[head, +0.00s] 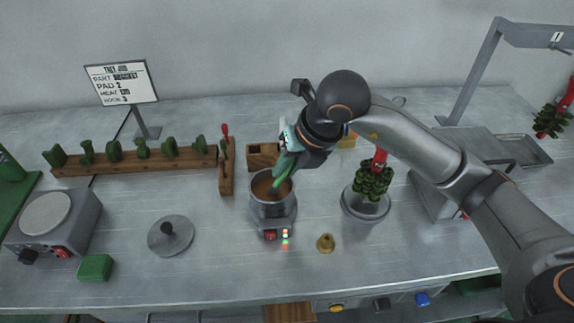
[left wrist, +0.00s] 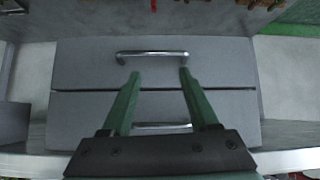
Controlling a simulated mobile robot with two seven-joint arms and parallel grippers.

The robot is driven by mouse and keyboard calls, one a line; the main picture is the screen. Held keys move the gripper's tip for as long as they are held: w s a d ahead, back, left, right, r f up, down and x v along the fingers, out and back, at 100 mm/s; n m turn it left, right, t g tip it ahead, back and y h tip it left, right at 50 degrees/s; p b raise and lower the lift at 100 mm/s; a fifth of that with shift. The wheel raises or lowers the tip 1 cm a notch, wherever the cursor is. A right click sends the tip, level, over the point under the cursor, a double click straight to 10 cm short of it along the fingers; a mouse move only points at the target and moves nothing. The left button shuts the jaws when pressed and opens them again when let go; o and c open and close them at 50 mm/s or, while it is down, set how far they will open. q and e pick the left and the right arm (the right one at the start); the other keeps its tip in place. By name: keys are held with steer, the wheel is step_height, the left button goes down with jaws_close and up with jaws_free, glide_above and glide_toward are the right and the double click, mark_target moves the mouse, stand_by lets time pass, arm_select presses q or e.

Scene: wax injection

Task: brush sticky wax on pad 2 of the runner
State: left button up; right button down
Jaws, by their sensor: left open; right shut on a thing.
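My right gripper (head: 284,172) is over the small wax pot (head: 272,208), its green fingers shut on a slim tool. The tool's lower end reaches into the brown wax; the fingers hide most of it, so I cannot clearly make out the brush. A cluster of dark green pieces with a red top (head: 374,182) stands in a grey bucket (head: 365,206). My left gripper (left wrist: 157,88) is open and empty, in front of grey drawers (left wrist: 80,62) with metal handles.
A wooden rack (head: 135,164) with several green pieces stands at the back left. A hotplate (head: 55,222), a green block (head: 95,267), a round grey lid (head: 170,236) and a small brass piece (head: 325,243) are on the bench. A metal stand (head: 480,70) rises at right.

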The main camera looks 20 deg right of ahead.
steer(key=shift+r+p, duration=2.4)
steer(key=shift+r, duration=1.1)
steer(key=shift+s+f, duration=0.1)
